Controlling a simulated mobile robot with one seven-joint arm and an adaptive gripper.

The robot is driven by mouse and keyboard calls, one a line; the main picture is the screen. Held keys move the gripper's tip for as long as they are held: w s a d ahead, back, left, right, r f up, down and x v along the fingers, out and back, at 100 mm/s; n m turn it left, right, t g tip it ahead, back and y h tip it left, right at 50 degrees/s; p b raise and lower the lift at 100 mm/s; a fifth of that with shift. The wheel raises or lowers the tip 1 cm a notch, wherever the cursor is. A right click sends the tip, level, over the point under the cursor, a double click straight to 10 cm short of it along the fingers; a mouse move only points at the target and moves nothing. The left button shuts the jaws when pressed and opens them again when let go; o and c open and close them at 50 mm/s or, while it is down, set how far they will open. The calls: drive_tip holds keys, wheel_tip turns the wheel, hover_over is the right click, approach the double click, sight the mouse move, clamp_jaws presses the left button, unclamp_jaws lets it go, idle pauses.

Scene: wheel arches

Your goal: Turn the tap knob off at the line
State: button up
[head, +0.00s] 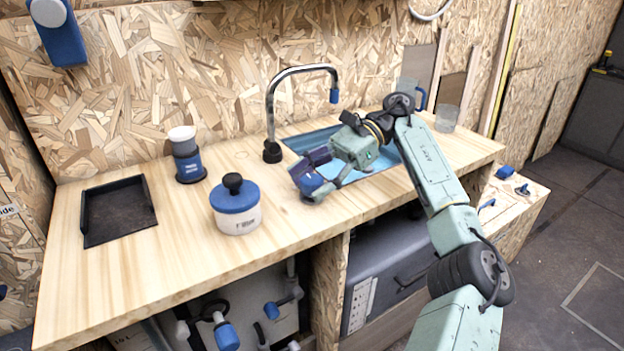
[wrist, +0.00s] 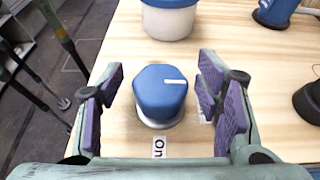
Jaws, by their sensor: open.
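The blue tap knob (wrist: 158,92) stands on the wooden counter in the middle of the wrist view. Its white pointer line points right in that view. A small "On" label (wrist: 159,147) lies on the wood on the near side of the knob. My gripper (wrist: 163,80) is open, with one purple-padded finger on each side of the knob and visible gaps between. In the head view my gripper (head: 311,176) is low over the counter's front part and hides most or all of the knob. A pale label edge shows partly behind the right finger.
A blue-lidded white pot (head: 237,212) stands left of my gripper. A blue cup holder (head: 189,168) and black tray (head: 100,225) are farther left. A clear tumbler (head: 447,118) stands at the back right.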

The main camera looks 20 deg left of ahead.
sight(312, 179)
wheel_tip(312, 179, up, 10)
idle(0.6)
idle(0.4)
